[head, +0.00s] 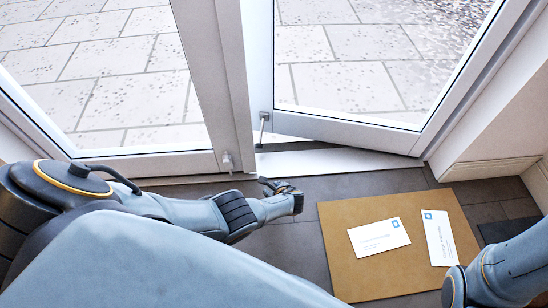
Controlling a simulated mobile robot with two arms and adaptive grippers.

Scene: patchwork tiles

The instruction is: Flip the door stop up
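The right glass door (350,133) stands ajar, with a gap between its bottom rail and the white threshold (330,161). A small metal door stop (262,128) is at its lower left corner, its thin leg pointing down with a dark tip near the floor. A second small metal fitting (227,161) is low on the left door; I cannot tell whether it is also a stop. My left gripper (283,188) is in front of the threshold, apart from both fittings; its finger opening is unclear. My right arm shows at lower right, its gripper out of view.
A brown mat (340,267) lies on the dark tiled floor with two white envelopes (379,236) (438,238) on it. A white wall corner (495,140) stands at the right. Pale paving (130,95) lies beyond the glass.

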